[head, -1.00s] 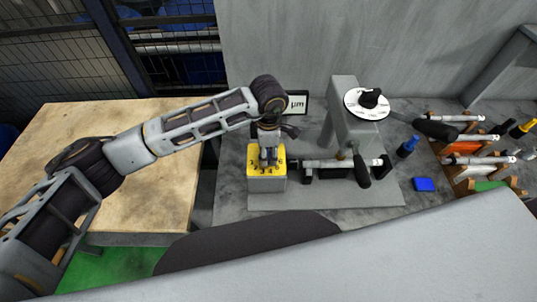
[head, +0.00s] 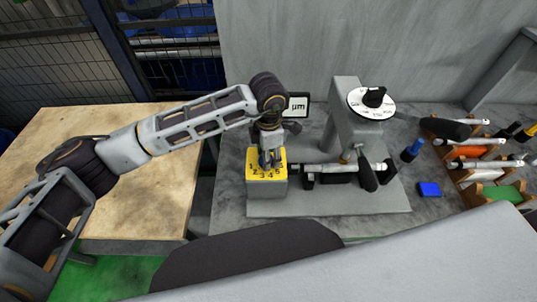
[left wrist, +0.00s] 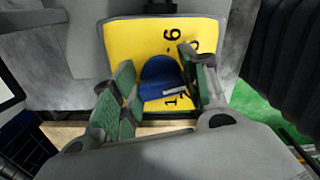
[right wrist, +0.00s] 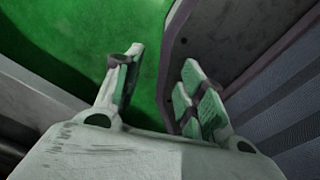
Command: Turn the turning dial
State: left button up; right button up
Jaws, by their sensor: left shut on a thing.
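The turning dial is a blue knob (left wrist: 162,78) on a yellow numbered plate (left wrist: 125,40), seen close in the left wrist view. In the head view the yellow plate (head: 253,174) tops a grey box left of the grinder. My left gripper (head: 268,160) comes down onto it from above. In the left wrist view its green-padded fingers (left wrist: 160,90) stand on either side of the knob and are shut on it. They hide part of the numbers. My right gripper (right wrist: 162,85) shows in the right wrist view, its fingers apart with nothing between them.
The grinder (head: 350,130) stands right of the box, with a white dial and black knob (head: 375,96) on top. A small display (head: 298,104) is behind. A blue block (head: 429,189), a blue bottle (head: 412,150) and a parts rack (head: 465,165) lie further right. A wooden table (head: 150,200) is at left.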

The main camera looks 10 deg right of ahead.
pick_arm(q)
jog(key=o, duration=1)
jog(key=shift+r, duration=0.1)
pick_arm(e)
jog(key=shift+w+a, duration=0.15)
jog(key=shift+a, duration=0.45)
pick_arm(q)
jog(key=shift+r, duration=0.85)
notch_tip(320, 180, up, 10)
pick_arm(e)
jog(key=shift+d, duration=0.15)
jog(key=shift+s, duration=0.2)
